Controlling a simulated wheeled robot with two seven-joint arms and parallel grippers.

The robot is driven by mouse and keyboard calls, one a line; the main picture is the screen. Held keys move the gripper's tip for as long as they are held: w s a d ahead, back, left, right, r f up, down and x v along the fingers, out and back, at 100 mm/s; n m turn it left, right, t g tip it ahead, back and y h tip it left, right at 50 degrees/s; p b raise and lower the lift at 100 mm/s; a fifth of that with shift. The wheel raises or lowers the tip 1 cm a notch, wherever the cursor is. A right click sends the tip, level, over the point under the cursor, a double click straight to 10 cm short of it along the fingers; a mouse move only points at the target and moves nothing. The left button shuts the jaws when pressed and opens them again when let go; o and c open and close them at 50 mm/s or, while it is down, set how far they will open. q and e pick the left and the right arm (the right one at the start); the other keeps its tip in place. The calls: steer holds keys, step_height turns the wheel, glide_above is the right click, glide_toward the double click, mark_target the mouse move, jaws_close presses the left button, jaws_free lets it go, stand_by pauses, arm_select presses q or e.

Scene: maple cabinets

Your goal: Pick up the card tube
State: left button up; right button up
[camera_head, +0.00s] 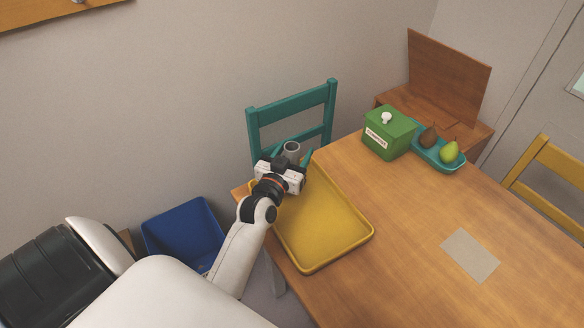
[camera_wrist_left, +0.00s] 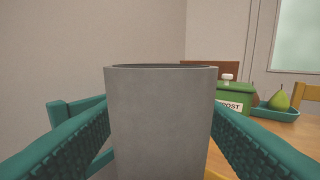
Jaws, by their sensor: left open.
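The card tube (camera_head: 292,149) is a grey, open-topped cylinder standing upright at the far left end of the table, by the yellow tray's far end. It fills the middle of the left wrist view (camera_wrist_left: 160,125). My left gripper (camera_head: 295,159) is open, with its teal fingers on either side of the tube. In the wrist view the fingers reach along both sides of it; I cannot tell whether they touch it. The tube's base is hidden behind my gripper in the head view. My right gripper is not in view.
A yellow tray (camera_head: 325,222) lies under and beside my wrist. A teal chair (camera_head: 292,108) stands behind the tube. A green box (camera_head: 388,133) and a teal dish (camera_head: 436,154) with pears are farther right. A blue bin (camera_head: 184,232) is at left. The table's middle is mostly clear.

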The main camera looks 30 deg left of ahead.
arm_select(q)
steer(key=shift+w+a, duration=0.1)
steer(key=shift+w, duration=0.3)
steer(key=c, duration=1)
steer(key=shift+c, duration=0.3)
